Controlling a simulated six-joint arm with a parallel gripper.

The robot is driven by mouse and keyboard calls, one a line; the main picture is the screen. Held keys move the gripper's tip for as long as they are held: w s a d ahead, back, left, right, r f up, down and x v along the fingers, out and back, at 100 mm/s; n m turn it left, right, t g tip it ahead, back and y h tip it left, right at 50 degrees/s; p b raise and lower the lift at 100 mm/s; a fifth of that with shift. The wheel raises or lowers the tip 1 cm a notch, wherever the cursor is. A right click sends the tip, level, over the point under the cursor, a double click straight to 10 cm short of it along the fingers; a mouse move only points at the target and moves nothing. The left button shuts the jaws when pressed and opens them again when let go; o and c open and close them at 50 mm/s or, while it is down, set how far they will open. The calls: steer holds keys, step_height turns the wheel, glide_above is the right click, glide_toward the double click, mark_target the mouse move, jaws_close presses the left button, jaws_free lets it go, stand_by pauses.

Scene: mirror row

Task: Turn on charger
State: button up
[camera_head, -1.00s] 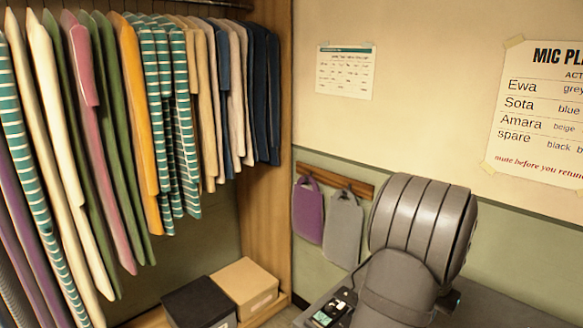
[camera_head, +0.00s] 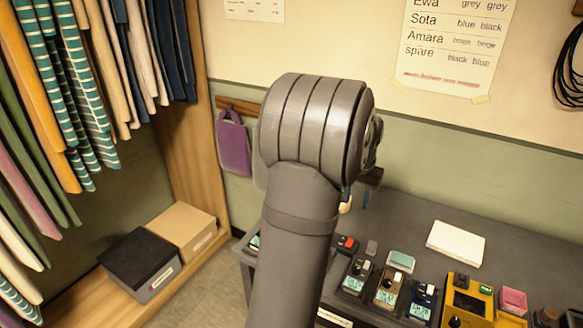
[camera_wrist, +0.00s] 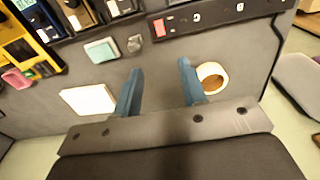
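The charger appears to be the dark strip (camera_wrist: 225,15) with white-marked bays at the top of the wrist view. A red switch (camera_wrist: 164,26) sits at its left end. In the head view the red switch (camera_head: 347,243) shows just right of my arm, which hides most of the strip. I cannot tell whether the switch is on or lit. My gripper (camera_wrist: 160,67) is open and empty, its two blue fingers apart above the grey tabletop. It is short of the charger in the wrist view and touches nothing that I can see.
A tape roll (camera_wrist: 212,78) is beside the right finger and a white pad (camera_wrist: 89,100) beside the left. A teal block (camera_head: 401,261), a small grey piece (camera_head: 372,247), several bodypacks (camera_head: 388,288) and a yellow device (camera_head: 467,300) stand along the table. Bare tabletop lies between.

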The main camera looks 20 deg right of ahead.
mark_target(349, 244)
step_height(349, 244, down, 16)
steer(key=shift+f, duration=0.1)
stand_by(0.6)
steer(key=shift+c, duration=0.2)
jaws_close()
